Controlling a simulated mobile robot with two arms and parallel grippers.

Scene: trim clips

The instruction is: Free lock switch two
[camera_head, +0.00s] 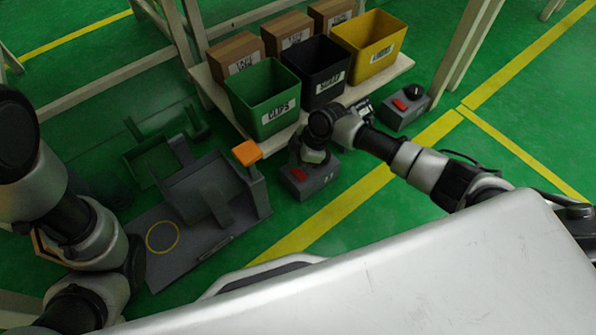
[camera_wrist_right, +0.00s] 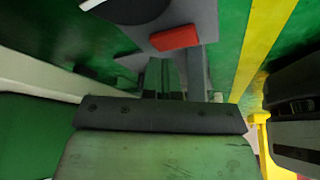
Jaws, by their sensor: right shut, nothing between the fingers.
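A grey switch box (camera_head: 318,186) with a red switch (camera_head: 298,174) stands on the floor near the middle of the head view, with a small label that may read "02". My right gripper (camera_head: 309,152) reaches down over this box and hides its back part. In the right wrist view the shut, empty fingers (camera_wrist_right: 165,75) lie just below a red switch (camera_wrist_right: 174,38) on a grey box, with a dark round part (camera_wrist_right: 130,8) at the top edge. Contact cannot be told. A second grey box (camera_head: 408,110) has a red switch and black knob. My left gripper is not seen.
Green (camera_head: 266,108), black (camera_head: 322,72) and yellow (camera_head: 368,48) bins stand on a pale shelf (camera_head: 385,75), with brown boxes (camera_head: 285,38) behind. A grey fixture (camera_head: 200,205) with an orange block (camera_head: 247,153) lies left. Green floor with yellow lines is clear at lower middle.

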